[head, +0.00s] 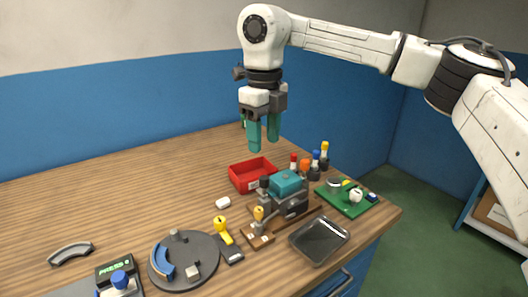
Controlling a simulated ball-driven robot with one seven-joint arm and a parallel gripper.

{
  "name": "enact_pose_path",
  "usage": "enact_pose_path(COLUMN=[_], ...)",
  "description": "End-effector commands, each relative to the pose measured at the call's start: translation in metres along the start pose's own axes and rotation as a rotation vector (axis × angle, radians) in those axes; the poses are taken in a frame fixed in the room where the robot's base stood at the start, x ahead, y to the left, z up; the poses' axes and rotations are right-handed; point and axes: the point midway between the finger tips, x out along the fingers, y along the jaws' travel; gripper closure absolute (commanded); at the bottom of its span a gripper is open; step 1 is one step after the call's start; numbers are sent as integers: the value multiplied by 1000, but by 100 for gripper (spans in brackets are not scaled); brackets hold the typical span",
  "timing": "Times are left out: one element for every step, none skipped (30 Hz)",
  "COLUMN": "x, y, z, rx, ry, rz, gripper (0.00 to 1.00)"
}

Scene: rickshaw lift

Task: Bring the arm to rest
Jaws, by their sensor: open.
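My arm comes in from the right side of the head view and reaches over the workbench (110,210). My gripper (263,147) hangs from it with two green fingers pointing down. The fingers are apart, with nothing between them. In the picture the gripper shows above the red bin (246,186) and in front of the blue wall band. It looks clear of the bench and of everything on it.
A teal-topped grey device (285,183) stands on the bench near a dark tray (320,240). A green board (345,207) lies at the right edge. A round grey turntable (205,270) sits in front. The back left of the bench is clear.

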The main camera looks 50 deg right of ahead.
Motion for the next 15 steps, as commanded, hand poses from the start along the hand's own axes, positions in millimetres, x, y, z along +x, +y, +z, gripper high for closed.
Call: enact_pose_path(x=[-5,-7,-9,-10,-11,-12,-12,-12,-12,-12,-12,-12,-12,-12,-12], y=[0,0,0,0,0,0,0,0,0,0,0,0,0,0,0], z=[0,0,0,0,0,0,0,0,0,0,0,0,0,0,0], rx=[0,0,0,0,0,0,0,0,0,0,0,0,0,0,0], ry=[0,0,0,0,0,0,0,0,0,0,0,0,0,0,0], rz=[-1,0,0,0,0,0,0,1,1,1,1,1,1,0,0], gripper=[48,48,48,48,48,48,48,48,48,48,48,48,48,48,48])
